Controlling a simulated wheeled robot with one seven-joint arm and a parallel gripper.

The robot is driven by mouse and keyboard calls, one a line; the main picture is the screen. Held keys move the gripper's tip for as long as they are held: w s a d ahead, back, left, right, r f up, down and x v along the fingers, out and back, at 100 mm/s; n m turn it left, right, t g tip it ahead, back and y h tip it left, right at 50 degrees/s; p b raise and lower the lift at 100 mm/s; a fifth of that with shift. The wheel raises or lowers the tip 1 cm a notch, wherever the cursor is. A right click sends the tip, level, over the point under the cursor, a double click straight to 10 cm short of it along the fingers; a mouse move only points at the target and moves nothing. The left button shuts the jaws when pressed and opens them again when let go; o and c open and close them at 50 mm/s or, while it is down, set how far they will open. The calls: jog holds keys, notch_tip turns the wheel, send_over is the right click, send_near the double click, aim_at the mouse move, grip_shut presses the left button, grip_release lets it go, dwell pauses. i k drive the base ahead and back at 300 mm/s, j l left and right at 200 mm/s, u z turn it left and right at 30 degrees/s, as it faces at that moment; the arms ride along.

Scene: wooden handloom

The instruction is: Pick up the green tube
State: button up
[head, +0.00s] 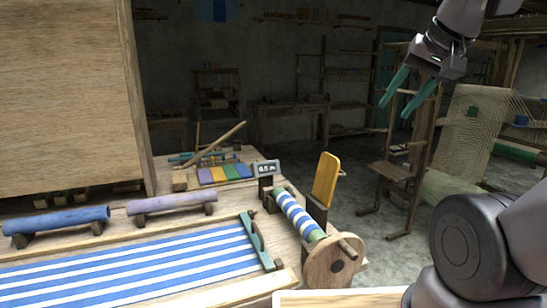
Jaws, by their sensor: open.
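My gripper (394,110) hangs at the upper right with its two teal fingers apart and nothing between them. It is in the air, to the right of and above the loom table. I cannot clearly pick out a loose green tube. A blue tube (60,219) lies on wooden cradles at the left, and a pale lavender tube (172,202) lies on cradles to its right. A dark green roller (517,153) shows on the frame at the far right. A small teal rod-like thing (181,157) lies at the back of the table, too small to tell.
Striped blue-white cloth (140,268) covers the front of the table. A striped roll (298,213) with a wooden wheel (330,262) and a yellow paddle (326,179) stand at its right edge. A chair (394,171) stands behind. A tall wooden panel (68,100) blocks the left.

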aim_at(308, 227)
jog(key=l+u, duration=0.2)
jog(key=u, duration=0.55)
jog(key=l+u, duration=0.3)
jog(key=l, duration=0.2)
jog(key=l+u, duration=0.25)
jog(key=l, duration=0.25)
jog(key=k+l+u, duration=0.15)
jog(key=l+u, duration=0.15)
jog(key=l, duration=0.2)
jog(key=k+l, duration=0.1)
jog(key=l, duration=0.3)
jog(key=k+l, duration=0.15)
jog(key=l, duration=0.3)
jog(key=k+l+u, duration=0.1)
jog(key=l, duration=0.3)
jog(key=k+l, duration=0.15)
jog(key=l, duration=0.25)
